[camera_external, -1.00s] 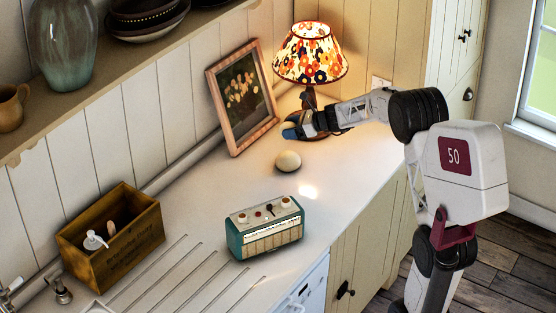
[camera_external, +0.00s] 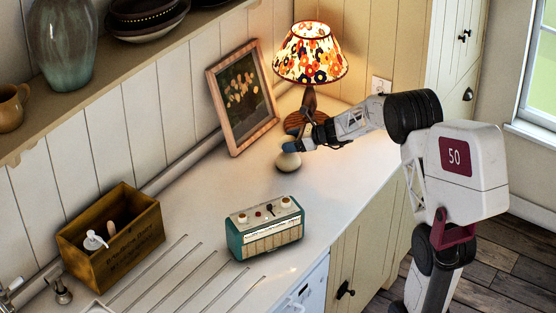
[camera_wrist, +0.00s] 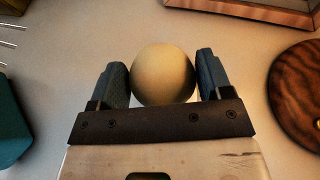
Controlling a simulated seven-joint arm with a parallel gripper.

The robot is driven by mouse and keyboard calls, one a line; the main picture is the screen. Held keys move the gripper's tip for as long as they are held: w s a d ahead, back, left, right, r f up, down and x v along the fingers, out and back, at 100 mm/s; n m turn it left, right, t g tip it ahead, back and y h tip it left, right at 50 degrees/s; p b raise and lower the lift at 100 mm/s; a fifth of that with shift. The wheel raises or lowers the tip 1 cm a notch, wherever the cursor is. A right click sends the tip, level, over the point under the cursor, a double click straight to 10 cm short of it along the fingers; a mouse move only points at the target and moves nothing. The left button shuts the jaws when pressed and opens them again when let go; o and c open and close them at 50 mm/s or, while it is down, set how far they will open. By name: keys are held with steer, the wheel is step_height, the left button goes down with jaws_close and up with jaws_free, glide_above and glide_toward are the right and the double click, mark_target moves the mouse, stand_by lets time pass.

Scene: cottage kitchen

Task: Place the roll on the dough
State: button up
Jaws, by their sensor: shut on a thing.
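The dough (camera_external: 288,162) is a pale, rounded lump on the white counter, in front of the lamp. My gripper (camera_external: 290,148) is right over its top in the external view, with a blue finger in front. In the wrist view, a smooth tan ball, the roll (camera_wrist: 163,74), sits between the two blue-grey fingers of my gripper (camera_wrist: 164,80), filling the gap. I cannot make the roll out behind the finger in the external view. Whether it touches the dough is hidden. The dough is mostly hidden in the wrist view.
A flowered lamp (camera_external: 310,58) on a round wooden base (camera_wrist: 302,95) stands close behind my gripper. A framed picture (camera_external: 243,97) leans on the wall. A teal radio (camera_external: 265,228) and a wooden box (camera_external: 112,240) stand nearer. Counter between dough and radio is clear.

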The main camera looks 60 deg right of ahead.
steer(key=shift+f, duration=1.1)
steer(key=shift+f, duration=0.15)
steer(key=o, duration=0.7)
steer(key=shift+o, duration=0.2)
steer(key=shift+s+d+r, duration=0.2)
steer(key=shift+s+r, duration=0.15)
steer(key=v, duration=1.1)
